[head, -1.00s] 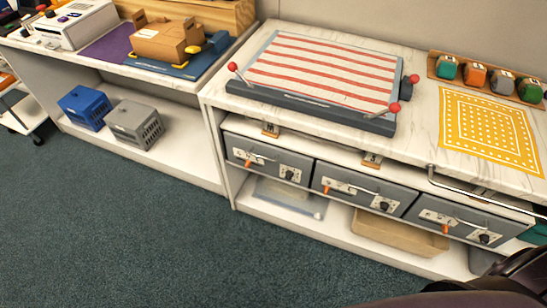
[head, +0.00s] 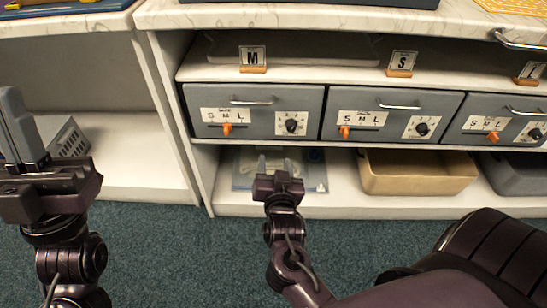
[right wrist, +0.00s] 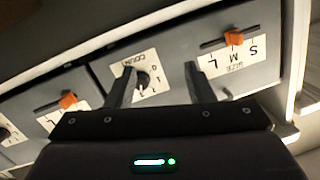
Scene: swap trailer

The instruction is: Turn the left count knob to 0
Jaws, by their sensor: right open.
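The left drawer (head: 252,98) is grey, with an orange size slider (head: 227,129) and a black left count knob (head: 291,125) on a white numbered plate. The knob also shows upside down in the right wrist view (right wrist: 142,79); I cannot read its setting surely. My right gripper (head: 281,170) is in front of the shelf, below the knob in the head view. In the right wrist view its fingers (right wrist: 163,84) are open and empty; the knob shows between them, close to the left finger. My left gripper (head: 27,125) is upright at the far left, its opening unclear.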

